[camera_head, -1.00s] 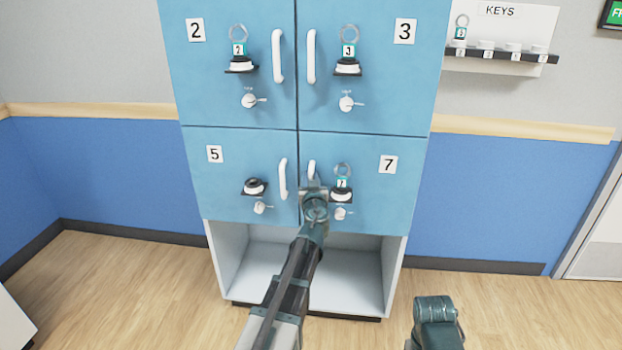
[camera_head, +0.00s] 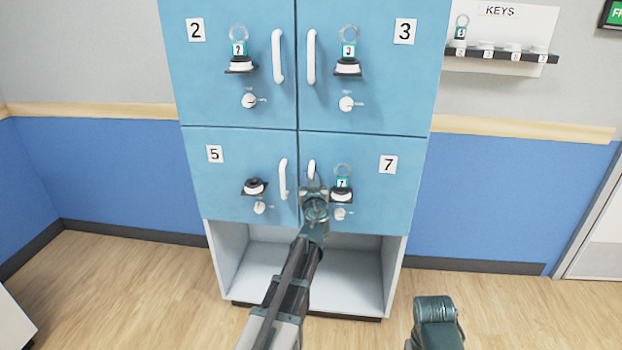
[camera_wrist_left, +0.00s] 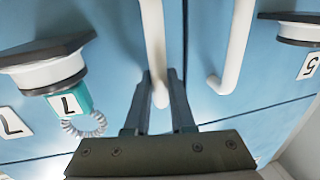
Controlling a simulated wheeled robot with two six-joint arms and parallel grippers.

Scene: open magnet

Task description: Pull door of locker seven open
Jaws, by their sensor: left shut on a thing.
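The door of locker seven (camera_head: 375,205) is blue, carries a "7" label, and sits flush with its neighbours. Its white bar handle (camera_head: 311,168) is at the door's left edge, its lower part hidden by my gripper. My left gripper (camera_head: 313,188) is at this handle. In the left wrist view, which is upside down, the fingers (camera_wrist_left: 159,98) are on either side of the white handle (camera_wrist_left: 154,40), shut on it near its end. A key with a "7" tag (camera_head: 342,183) is in the lock beside the handle.
Locker five's handle (camera_head: 283,179) is close on the left of my gripper. A small white knob (camera_head: 340,213) is below locker seven's lock. An open shelf space (camera_head: 340,265) lies under the doors. A key rack (camera_head: 505,55) hangs on the wall at the right.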

